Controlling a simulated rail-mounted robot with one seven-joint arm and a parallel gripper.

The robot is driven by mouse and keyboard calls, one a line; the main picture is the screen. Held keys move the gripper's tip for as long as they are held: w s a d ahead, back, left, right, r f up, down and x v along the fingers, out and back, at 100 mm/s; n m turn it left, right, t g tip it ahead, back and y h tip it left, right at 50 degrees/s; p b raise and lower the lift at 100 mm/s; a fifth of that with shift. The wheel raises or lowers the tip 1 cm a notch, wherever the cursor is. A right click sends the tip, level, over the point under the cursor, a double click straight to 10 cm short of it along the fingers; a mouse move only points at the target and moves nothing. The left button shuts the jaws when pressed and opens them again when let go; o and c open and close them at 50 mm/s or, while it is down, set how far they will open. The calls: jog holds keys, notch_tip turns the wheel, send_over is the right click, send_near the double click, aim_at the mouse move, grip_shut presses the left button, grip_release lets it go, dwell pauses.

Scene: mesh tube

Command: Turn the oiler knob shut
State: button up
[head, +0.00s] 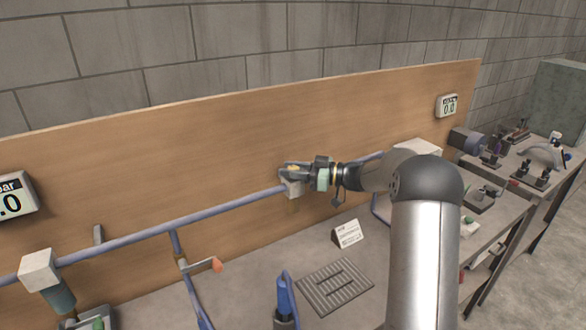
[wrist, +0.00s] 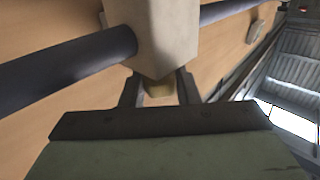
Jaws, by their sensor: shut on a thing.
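The oiler has a white block body (head: 293,188) on the blue-grey pipe, with an amber part (head: 292,207) below it. The oiler block also fills the upper middle of the wrist view (wrist: 163,32). A small brass-coloured knob (wrist: 157,89) sits at the block's end, between my two dark fingers. My gripper (head: 290,170) reaches in from the right just above the block, and is shut on the knob. The fingers hide part of the knob, and its turn angle cannot be told.
The pipe (head: 150,236) runs along the wooden backboard (head: 180,140). Another white block (head: 39,270) is at the left. A small sign (head: 347,234) and a dark slotted plate (head: 335,287) are on the bench below.

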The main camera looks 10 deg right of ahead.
jog(key=o, duration=1)
jog(key=shift+c, duration=0.2)
jog(key=b+v, duration=0.5)
jog(key=v, duration=1.2)
jog(key=shift+d, duration=0.25)
